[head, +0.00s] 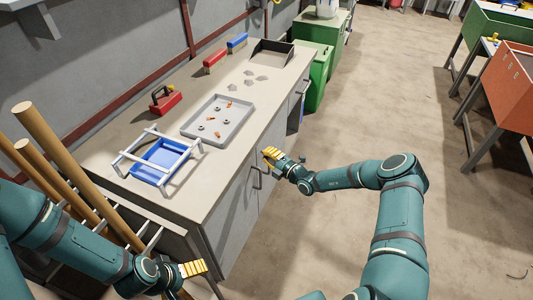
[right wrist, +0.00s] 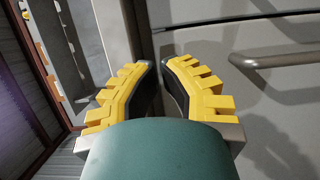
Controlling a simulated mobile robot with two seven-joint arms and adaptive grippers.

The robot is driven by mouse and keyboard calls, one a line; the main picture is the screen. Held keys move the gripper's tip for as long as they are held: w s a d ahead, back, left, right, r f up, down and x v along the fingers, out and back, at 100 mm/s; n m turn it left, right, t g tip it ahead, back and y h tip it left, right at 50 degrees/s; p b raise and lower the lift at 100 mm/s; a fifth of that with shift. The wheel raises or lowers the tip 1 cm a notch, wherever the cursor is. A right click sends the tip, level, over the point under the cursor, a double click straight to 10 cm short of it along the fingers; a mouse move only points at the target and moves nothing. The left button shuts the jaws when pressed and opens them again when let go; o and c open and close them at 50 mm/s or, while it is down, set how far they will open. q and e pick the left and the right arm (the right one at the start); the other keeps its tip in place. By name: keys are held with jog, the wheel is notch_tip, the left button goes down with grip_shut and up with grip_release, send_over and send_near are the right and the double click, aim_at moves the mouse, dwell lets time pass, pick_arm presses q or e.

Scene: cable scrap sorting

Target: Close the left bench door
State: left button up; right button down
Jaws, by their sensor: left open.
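The bench (head: 150,117) has grey doors along its front. The left bench door (head: 228,217) is the panel nearest to me; it looks nearly flush with the front, but I cannot tell whether it is fully shut. A bar handle (head: 257,180) sticks out near its far edge. My right gripper (head: 270,155) is at the bench front just above this handle. In the right wrist view, its yellow fingertips (right wrist: 161,66) point at a grey panel edge, with a bar handle (right wrist: 275,58) to the right; contact is unclear. My left gripper (head: 203,267) is open and empty near the bench's near end.
A grey tray (head: 187,135) with small parts, a blue bin (head: 145,173) in a white frame and a red toolbox (head: 164,103) stand on the bench. Wooden poles (head: 60,150) lean at the left. Green bins (head: 318,65) stand beyond. The floor (head: 340,120) to the right is clear.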

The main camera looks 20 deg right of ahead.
pick_arm(q)
jog(key=shift+s+d+r+p, duration=0.35)
jog(key=shift+d+r+p, duration=0.15)
jog(key=shift+r+p, duration=0.25)
pick_arm(e)
jog(key=s+d, duration=0.8)
jog(key=shift+s+d, duration=0.15)
jog(key=s+a+f+n+g+y, duration=0.2)
jog(key=s+a+n+g, duration=0.5)
jog(key=a+n, duration=0.4)
jog(key=s+a+f+n+g+y, duration=0.1)
jog(key=s+a+f+n+g, duration=0.1)
jog(key=s+a+n+g, duration=0.7)
jog(key=s+a+r+n+h, duration=0.2)
jog(key=s+n, duration=0.3)
jog(key=n, duration=0.8)
jog(key=s+a+r+n+t+h, duration=0.1)
jog(key=s+n+h, duration=0.4)
jog(key=n, duration=0.9)
jog(key=shift+a+r, duration=0.65)
jog(key=shift+r, duration=0.25)
